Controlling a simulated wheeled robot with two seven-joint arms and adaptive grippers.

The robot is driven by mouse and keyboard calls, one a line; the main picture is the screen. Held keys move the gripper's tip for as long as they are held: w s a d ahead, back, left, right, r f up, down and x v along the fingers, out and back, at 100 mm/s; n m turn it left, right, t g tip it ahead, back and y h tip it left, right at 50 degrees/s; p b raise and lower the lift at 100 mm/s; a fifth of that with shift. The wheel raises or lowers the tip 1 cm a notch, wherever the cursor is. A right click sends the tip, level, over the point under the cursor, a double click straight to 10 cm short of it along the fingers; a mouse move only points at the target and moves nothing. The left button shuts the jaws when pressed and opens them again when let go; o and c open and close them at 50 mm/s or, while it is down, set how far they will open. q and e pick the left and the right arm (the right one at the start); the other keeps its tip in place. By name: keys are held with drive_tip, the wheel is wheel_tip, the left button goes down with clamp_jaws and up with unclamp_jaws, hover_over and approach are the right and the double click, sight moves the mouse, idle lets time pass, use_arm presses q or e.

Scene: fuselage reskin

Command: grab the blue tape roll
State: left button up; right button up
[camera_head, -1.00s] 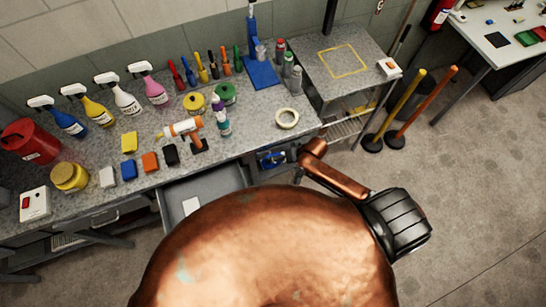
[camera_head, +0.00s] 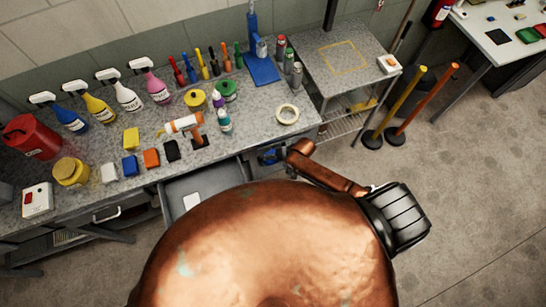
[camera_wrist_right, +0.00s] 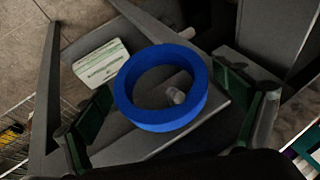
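The blue tape roll (camera_wrist_right: 158,88) fills the middle of the right wrist view, seen from above at a slant with its hole showing. My right gripper (camera_wrist_right: 168,84) is open, with one green-padded finger to the left of the roll and one to the right. Gaps show between the pads and the roll, and I cannot tell how deep the fingers reach around it. A small pale cylinder shows through the hole. In the head view a blue patch (camera_head: 268,156) shows below the bench edge, partly hidden by my arm. My left gripper is not in view.
A white and green packet (camera_wrist_right: 101,62) lies beside the roll, near grey panel edges. The bench (camera_head: 255,125) holds a cream tape roll (camera_head: 287,115), spray bottles and tools. An open drawer (camera_head: 225,178) juts out below. A wire rack (camera_wrist_right: 14,150) stands at lower left.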

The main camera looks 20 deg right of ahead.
drive_tip(key=c, duration=1.2)
drive_tip(key=shift+c, duration=0.4)
drive_tip(key=shift+r, duration=0.15)
